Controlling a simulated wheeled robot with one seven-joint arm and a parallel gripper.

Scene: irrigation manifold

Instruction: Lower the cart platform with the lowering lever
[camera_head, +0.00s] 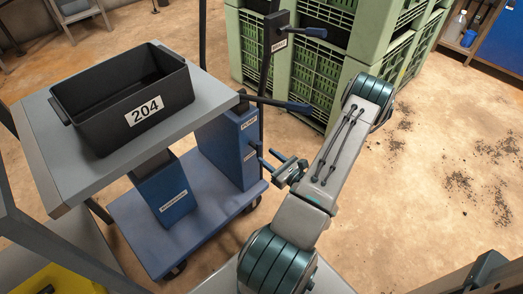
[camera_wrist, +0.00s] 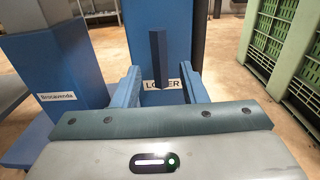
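The cart platform (camera_head: 210,95) is a grey tabletop, raised above the blue cart base (camera_head: 205,215). The lowering lever (camera_wrist: 158,55) is a short dark blue handle in front of a white "LOWER" label (camera_wrist: 163,84) on a blue column. In the head view my gripper (camera_head: 270,160) is at that column's right side, below the long pump lever. In the wrist view my gripper (camera_wrist: 160,78) is open, with the lever between its two fingers and gaps on both sides. Contact with the lever is not visible.
A black bin (camera_head: 105,127) marked 204 stands on the platform. The long pump lever (camera_head: 285,105) and another lever (camera_head: 308,32) above it stick out to the right. Green crates (camera_head: 330,60) stand behind my arm. The floor to the right is open, with dark debris.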

